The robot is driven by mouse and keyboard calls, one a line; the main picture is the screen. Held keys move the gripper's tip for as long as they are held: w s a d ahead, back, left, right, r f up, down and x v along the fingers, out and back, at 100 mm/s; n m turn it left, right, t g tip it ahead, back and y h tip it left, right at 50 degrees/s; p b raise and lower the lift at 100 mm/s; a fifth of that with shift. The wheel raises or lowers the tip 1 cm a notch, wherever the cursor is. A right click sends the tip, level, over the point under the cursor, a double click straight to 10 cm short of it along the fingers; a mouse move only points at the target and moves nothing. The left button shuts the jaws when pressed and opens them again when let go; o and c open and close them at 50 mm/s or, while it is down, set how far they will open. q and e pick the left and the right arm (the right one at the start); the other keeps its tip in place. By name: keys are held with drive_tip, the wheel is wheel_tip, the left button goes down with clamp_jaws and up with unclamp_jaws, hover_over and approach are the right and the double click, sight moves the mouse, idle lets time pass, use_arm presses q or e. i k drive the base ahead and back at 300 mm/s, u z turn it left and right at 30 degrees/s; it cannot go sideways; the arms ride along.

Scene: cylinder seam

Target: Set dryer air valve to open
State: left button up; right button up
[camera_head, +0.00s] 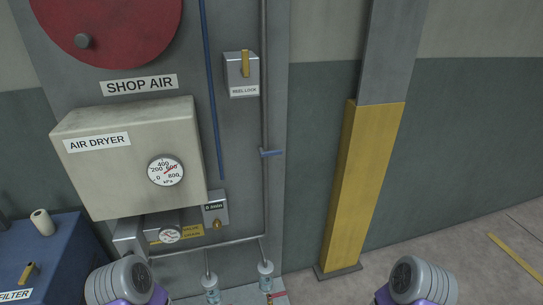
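A blue lever handle (272,153) sits on the vertical grey pipe (264,90) to the right of the air dryer. The lever lies level, across the pipe, and carries no label that I can read. The beige air dryer box (100,180) has the label AIR DRYER and a round kPa gauge (165,171) with a red needle. Grey and purple parts of both my arms show at the bottom left and bottom right. Neither gripper's fingers are in view, and nothing of mine touches the lever.
A reel lock box (241,75) with a yellow lever is above left of the blue lever. A smaller box with a brass knob (216,223) is below the dryer. A yellow and grey post (362,190) stands to the right. A blue filter unit (45,255) is at left.

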sight(279, 152)
drive_tip(key=k, duration=1)
drive_tip(key=z, duration=1.5)
drive_tip(key=i, duration=1.25)
drive_tip(key=u, duration=2.35)
drive_tip(key=i, duration=0.5)
drive_tip(key=u, duration=0.05)
